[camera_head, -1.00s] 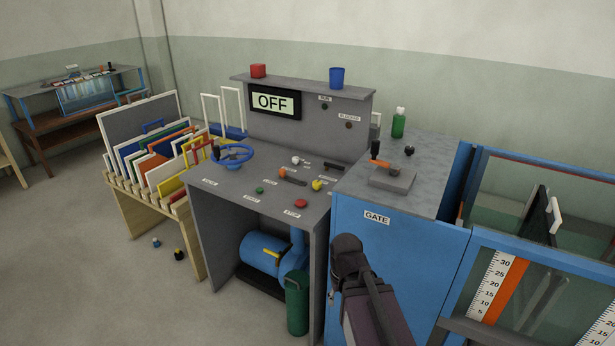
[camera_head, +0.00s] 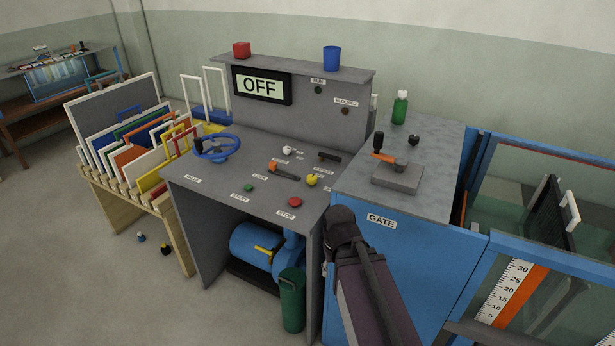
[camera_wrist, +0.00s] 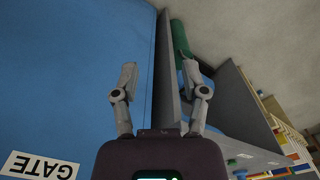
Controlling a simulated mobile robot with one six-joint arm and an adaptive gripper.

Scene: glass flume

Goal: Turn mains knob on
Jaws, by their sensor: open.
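The grey console (camera_head: 240,172) stands in the middle of the head view, with a display (camera_head: 262,86) reading OFF. Its top carries a white knob (camera_head: 287,150), a black handle (camera_head: 329,156), an orange-ended lever (camera_head: 284,171) and a yellow knob (camera_head: 311,179). The small labels are too blurred to tell which control is the mains knob. My gripper (camera_wrist: 159,75) is open and empty in the wrist view, beside the blue gate cabinet (camera_wrist: 70,80) and the console's side. In the head view my arm rises in front of the cabinet; its fingers are hidden there.
A green start button (camera_head: 248,187), a red stop button (camera_head: 295,202) and a blue valve wheel (camera_head: 217,148) are on the console. The gate cabinet's orange-black lever (camera_head: 383,150) and a green bottle (camera_head: 400,107) are to the right. A green bin (camera_head: 292,300) stands below.

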